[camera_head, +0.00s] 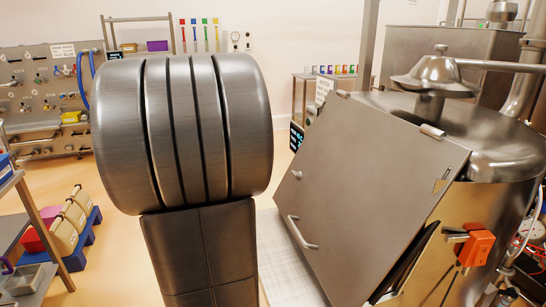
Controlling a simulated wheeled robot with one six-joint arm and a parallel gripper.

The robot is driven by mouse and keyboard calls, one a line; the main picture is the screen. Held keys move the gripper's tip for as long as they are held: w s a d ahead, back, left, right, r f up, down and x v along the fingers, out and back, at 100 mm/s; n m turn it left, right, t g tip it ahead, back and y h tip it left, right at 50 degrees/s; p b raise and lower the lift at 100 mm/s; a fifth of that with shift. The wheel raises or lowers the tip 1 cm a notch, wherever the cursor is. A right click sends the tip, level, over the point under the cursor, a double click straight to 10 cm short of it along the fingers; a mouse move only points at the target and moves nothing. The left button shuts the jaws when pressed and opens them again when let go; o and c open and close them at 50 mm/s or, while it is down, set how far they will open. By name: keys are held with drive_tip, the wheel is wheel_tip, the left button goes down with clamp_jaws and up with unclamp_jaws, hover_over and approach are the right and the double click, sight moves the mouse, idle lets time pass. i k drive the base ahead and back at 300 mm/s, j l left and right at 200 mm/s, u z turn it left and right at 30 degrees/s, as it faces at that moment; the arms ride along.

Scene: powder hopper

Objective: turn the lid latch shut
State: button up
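The hopper lid (375,195) is a large flat grey metal plate on the front of a round steel vessel (440,280). It slopes down to the left, with a bar handle (302,232) near its lower left edge. A dark gap shows between the lid's right edge and the vessel, so the lid looks not flush. An orange block with a metal pin (470,245), which looks like the latch, is on the vessel right of the lid, apart from it. A small notched plate (441,184) sits on the lid's right side. My gripper is not in view.
A large dark ribbed cylinder and column, likely my own arm, fill the left centre and hide what is behind. Pipes and a valve cap (434,78) stand over the vessel. Open floor shows at left.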

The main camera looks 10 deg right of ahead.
sight(297, 175)
drive_tip(key=i+j+z, duration=0.4)
drive_tip(key=i+j, duration=0.75)
drive_tip(key=i+z, duration=0.15)
drive_tip(key=z, duration=0.75)
